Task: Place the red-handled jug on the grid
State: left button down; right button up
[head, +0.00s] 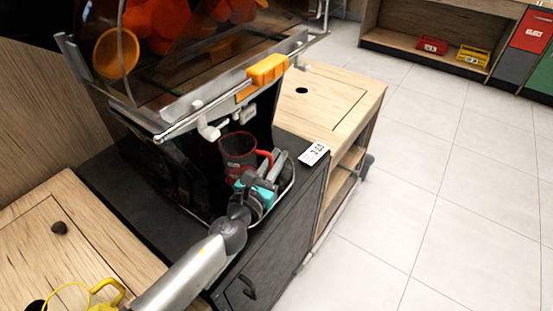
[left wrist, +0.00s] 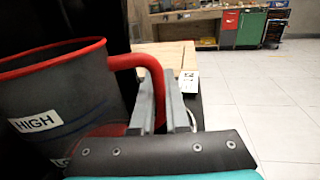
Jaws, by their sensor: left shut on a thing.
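The red-handled jug (head: 238,152) is dark grey with a red rim and stands roughly upright under the juicer's spout. In the left wrist view the jug (left wrist: 62,105) fills the left side, with a white "HIGH" label on it. My left gripper (head: 268,168) is shut on the jug's red handle, at the jug's right side; the handle (left wrist: 128,61) runs between the fingers in the wrist view. The grid's area under the spout is mostly hidden by the jug and my gripper. I cannot tell whether the jug's base touches the grid. My right gripper is out of view.
The juicer (head: 180,60) rises behind the jug, with an orange latch (head: 267,70) and a white spout (head: 208,131) close above. A white card (head: 314,154) lies right of the jug. A yellow-handled jug (head: 100,296) stands at the lower left. Wooden counters flank the black cabinet.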

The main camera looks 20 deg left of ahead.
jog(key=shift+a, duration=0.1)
pick_arm(q)
jog(key=shift+f, duration=0.1)
jog(key=c, duration=0.9)
grip_release()
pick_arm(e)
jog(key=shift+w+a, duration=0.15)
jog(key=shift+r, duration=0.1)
pick_arm(q)
jog(key=s, duration=0.4)
jog(key=shift+a, duration=0.3)
jog(key=s, duration=0.2)
jog(key=s+b, duration=0.1)
jog(key=s, duration=0.1)
jog(key=s+a, duration=0.1)
jog(key=s, duration=0.1)
jog(key=shift+s, duration=0.1)
jog(key=shift+s+a+b, duration=0.1)
jog(key=shift+s+b, duration=0.35)
jog(key=shift+s, duration=0.4)
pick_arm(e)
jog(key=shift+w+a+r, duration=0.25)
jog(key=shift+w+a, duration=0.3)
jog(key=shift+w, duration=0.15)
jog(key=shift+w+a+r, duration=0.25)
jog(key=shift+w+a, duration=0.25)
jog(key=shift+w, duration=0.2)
